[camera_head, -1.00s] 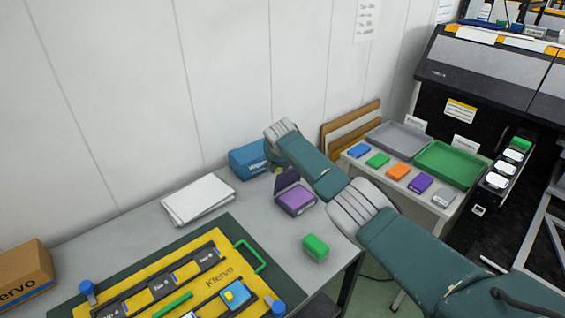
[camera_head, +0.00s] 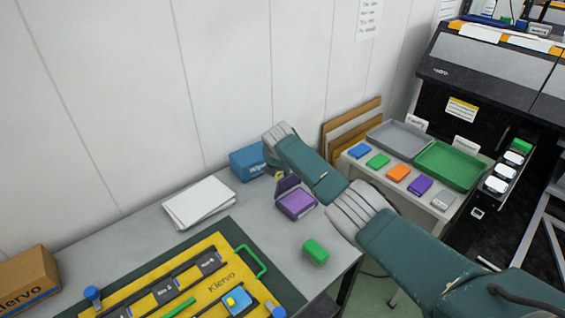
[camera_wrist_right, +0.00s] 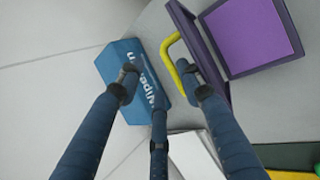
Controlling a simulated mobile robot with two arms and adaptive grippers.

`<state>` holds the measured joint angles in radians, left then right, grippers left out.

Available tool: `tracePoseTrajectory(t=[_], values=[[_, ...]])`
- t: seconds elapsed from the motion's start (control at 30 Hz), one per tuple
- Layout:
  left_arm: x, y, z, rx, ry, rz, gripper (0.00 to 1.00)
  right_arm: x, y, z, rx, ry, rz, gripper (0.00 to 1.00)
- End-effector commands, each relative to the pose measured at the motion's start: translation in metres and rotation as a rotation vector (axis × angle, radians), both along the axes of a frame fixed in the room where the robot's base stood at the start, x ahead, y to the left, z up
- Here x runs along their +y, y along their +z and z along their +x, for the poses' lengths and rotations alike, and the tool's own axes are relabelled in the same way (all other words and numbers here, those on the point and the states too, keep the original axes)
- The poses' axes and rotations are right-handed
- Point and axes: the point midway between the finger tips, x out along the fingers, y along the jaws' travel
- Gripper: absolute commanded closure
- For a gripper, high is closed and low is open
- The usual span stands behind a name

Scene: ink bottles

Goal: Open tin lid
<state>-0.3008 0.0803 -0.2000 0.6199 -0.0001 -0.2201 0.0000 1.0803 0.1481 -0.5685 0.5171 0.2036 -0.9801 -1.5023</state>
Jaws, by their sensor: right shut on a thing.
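The purple tin (camera_head: 296,205) stands on the grey table near the wall, and its inside or top face (camera_wrist_right: 250,38) shows in the right wrist view. Its dark purple lid (camera_head: 287,184) stands raised at the back edge, hinged open. A yellow handle loop (camera_wrist_right: 171,48) sits on the lid's outer side. My right gripper (camera_wrist_right: 160,78) is at this handle, with one finger against or inside the loop; it is shut on the handle, though the exact contact is hard to see. In the head view my right arm hides most of the gripper. My left gripper is not in view.
A blue wipes box (camera_head: 249,162) stands beside the gripper, close to the wall. White papers (camera_head: 199,202), a green block (camera_head: 315,251) and a yellow board (camera_head: 170,280) lie on the table. Grey (camera_head: 399,139) and green (camera_head: 447,187) trays stand on the right table.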

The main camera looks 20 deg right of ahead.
Motion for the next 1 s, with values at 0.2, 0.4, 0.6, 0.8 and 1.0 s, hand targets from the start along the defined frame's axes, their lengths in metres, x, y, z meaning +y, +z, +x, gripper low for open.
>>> tracePoseTrajectory(t=[0.2, 0.4, 0.6, 0.8, 1.0], values=[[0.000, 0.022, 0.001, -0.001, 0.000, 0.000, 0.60, 0.020, 0.040, 0.013, -0.048, 0.023, 0.012, 0.78], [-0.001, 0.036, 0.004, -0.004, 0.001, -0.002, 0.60, 0.023, 0.051, 0.011, -0.048, 0.022, 0.010, 0.78], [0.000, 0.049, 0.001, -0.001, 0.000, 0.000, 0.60, 0.023, 0.057, 0.007, -0.037, 0.017, 0.007, 0.78], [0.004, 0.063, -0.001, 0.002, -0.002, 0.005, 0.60, 0.026, 0.066, 0.004, -0.033, 0.015, 0.004, 0.78], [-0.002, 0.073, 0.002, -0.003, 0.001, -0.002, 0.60, 0.030, 0.076, 0.003, -0.034, 0.015, 0.003, 0.78]])
